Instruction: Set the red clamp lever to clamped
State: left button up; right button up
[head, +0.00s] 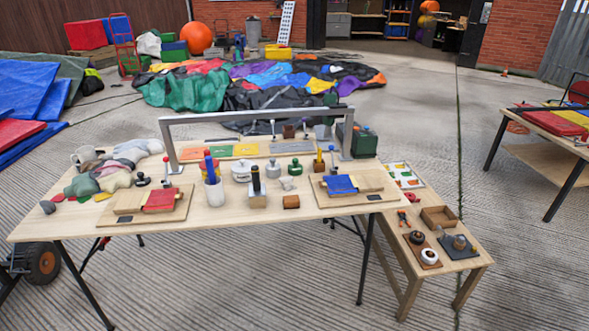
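A wooden clamp board (124,206) lies at the left front of the long table, with a red block or pad (160,199) on it. Neither of my grippers is in view.
A lower side table (466,268) stands at the right. The concrete floor in front is clear.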

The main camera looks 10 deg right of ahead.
aim_at(166, 160)
jog(key=u, duration=1.85)
jog(key=i, duration=2.05)
jog(key=z, duration=3.1)
